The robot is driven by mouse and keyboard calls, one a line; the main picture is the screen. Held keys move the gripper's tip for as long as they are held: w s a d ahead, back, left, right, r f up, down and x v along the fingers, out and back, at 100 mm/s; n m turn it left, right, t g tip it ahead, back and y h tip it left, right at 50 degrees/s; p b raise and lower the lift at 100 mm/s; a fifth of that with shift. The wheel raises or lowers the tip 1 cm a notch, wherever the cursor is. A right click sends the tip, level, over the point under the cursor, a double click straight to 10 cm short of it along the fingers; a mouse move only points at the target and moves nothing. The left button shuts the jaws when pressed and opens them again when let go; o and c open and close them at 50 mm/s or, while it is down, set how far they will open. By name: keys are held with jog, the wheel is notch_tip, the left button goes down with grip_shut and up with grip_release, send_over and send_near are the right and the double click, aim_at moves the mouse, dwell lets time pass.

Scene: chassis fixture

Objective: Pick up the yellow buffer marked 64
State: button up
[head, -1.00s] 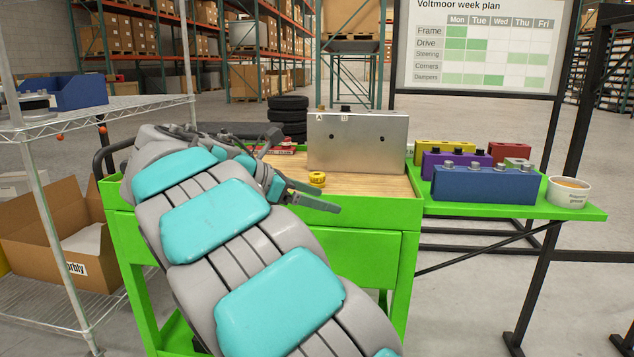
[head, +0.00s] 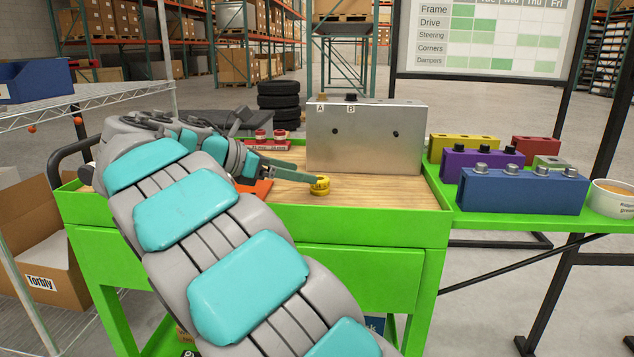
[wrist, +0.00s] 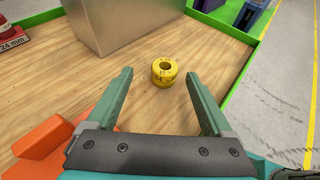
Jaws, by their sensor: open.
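The yellow buffer (head: 320,186) is a short ringed cylinder with a hole in its top. It stands upright on the wooden top of the green cart (head: 345,227), in front of the metal box. In the wrist view the buffer (wrist: 165,71) shows a dark marking on its side, which looks like 64. My gripper (wrist: 162,72) is open, with its two green fingers pointing toward the buffer. The buffer lies near the line between the fingertips, close to their far end; I cannot tell whether it is fully between them. In the head view my gripper (head: 310,174) is just left of the buffer.
A metal box (head: 365,138) marked A and B stands behind the buffer. An orange thing (wrist: 50,145) lies left of my gripper. A red holder (head: 268,144) sits at the back left. Blue (head: 523,191), purple and yellow blocks stand on the right shelf. Bare wood surrounds the buffer.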

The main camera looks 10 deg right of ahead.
aim_at(323, 179)
jog(key=x, duration=0.4)
jog(key=b+x, duration=0.1)
jog(key=x, duration=0.1)
jog(key=shift+s+d+f, duration=0.3)
jog(key=shift+d, duration=0.15)
grip_shut()
dwell(0.3)
